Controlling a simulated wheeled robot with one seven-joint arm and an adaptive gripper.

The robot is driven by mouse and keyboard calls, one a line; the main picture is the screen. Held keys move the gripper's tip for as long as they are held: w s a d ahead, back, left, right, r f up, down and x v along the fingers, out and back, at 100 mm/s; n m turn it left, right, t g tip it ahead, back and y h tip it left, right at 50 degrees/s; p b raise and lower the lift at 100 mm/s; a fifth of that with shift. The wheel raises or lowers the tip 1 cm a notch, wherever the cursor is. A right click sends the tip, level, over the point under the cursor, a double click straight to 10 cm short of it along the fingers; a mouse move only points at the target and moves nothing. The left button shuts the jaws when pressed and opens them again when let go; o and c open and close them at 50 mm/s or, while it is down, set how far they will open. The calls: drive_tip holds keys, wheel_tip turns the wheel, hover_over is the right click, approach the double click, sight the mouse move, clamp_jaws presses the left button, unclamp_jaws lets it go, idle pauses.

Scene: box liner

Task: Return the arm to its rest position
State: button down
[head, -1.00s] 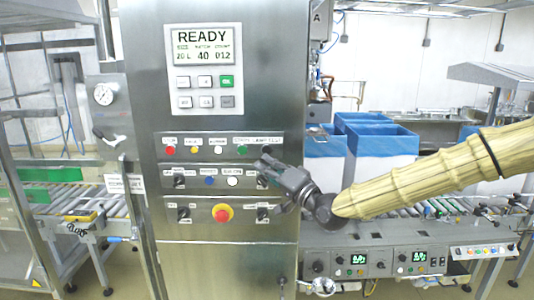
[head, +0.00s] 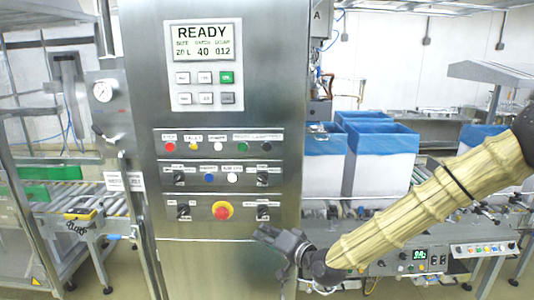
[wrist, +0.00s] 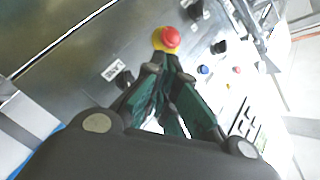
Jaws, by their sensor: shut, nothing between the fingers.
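My gripper (head: 262,236) is shut and empty, held in front of the lower part of the steel control cabinet (head: 215,265), below and to the right of the red emergency button (head: 222,211). In the wrist view my gripper's fingers (wrist: 160,62) come together at the tips, with the red button (wrist: 170,38) showing just beyond them. The gripper looks apart from the panel in the head view. My arm in its tan ribbed cover reaches in from the right.
The cabinet's screen (head: 203,44) reads READY. Blue-lined boxes (head: 382,160) stand on a conveyor behind my arm. A lower control box (head: 420,258) sits below the conveyor. A gauge (head: 103,91) and a roller conveyor (head: 75,205) are at the left.

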drive_tip(key=s+d+f+g+h, duration=0.25)
drive_tip(key=s+f, duration=0.45)
drive_tip(key=f, duration=0.4)
drive_tip(key=s+d+f+g+h+b, duration=0.1)
drive_tip(key=s+d+f+g, duration=0.15)
drive_tip(key=s+f, duration=0.65)
drive_tip(key=s+d+f+g+h, duration=0.25)
drive_tip(key=s+f, duration=0.25)
drive_tip(key=f, duration=0.8)
drive_tip(key=s+d+f+n+g+h, duration=0.1)
drive_tip(key=s+d+f, duration=0.2)
drive_tip(key=s+d, duration=0.2)
drive_tip(key=s+d+f+n+g+h+b, duration=0.1)
drive_tip(key=s+d+f, duration=0.3)
drive_tip(key=s, duration=0.7)
drive_tip(key=s+d+f+g+h, duration=0.3)
drive_tip(key=s+d+f, duration=0.1)
drive_tip(key=s+d, duration=0.3)
drive_tip(key=shift+s+f+n+b, duration=0.2)
drive_tip(key=shift+s+n+b, duration=0.2)
drive_tip(key=shift+s, duration=0.5)
